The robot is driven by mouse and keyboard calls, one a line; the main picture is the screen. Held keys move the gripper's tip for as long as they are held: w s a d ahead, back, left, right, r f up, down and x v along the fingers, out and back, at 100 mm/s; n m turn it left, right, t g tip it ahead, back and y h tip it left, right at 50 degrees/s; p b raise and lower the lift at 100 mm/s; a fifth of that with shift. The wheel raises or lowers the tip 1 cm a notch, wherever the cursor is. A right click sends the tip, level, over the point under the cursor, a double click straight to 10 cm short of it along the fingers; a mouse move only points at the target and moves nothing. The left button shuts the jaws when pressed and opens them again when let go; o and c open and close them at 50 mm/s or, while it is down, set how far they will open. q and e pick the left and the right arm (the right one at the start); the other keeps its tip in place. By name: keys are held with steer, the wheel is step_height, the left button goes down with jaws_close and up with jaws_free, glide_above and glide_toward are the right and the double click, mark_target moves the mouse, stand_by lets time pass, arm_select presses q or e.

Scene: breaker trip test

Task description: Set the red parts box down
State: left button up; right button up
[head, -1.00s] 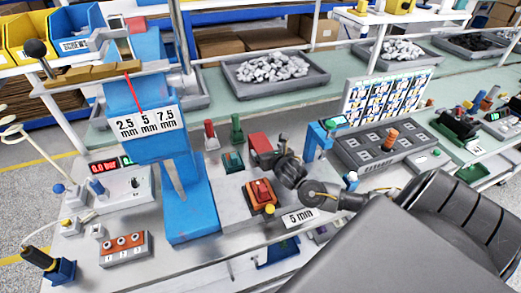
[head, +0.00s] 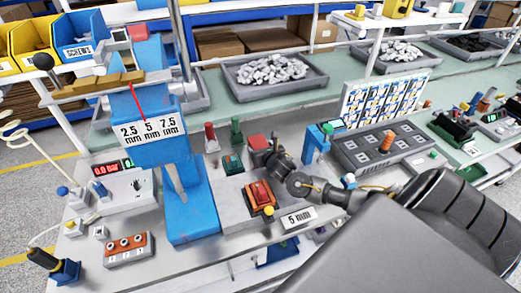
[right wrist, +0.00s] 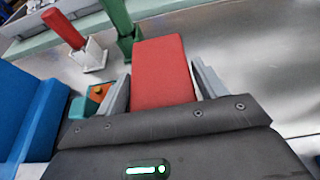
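The red parts box (head: 257,143) is near the middle of the head view, just right of the green post and behind the orange-framed red switch. My right gripper (head: 272,155) reaches it from the right, and its fingers are partly hidden there. In the right wrist view the red parts box (right wrist: 163,72) sits between the two fingers of my right gripper (right wrist: 163,85), one finger along each side, and it looks gripped. Whether its underside touches the bench cannot be told. My left gripper is not in view.
A red post (head: 210,138) and a green post (head: 236,132) stand behind the box. The teal block (head: 232,164) and red switch (head: 260,195) are close in front. A blue press stand (head: 188,205) is left; a grey slotted tray (head: 375,148) is right.

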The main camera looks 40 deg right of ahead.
steer(key=c, duration=0.9)
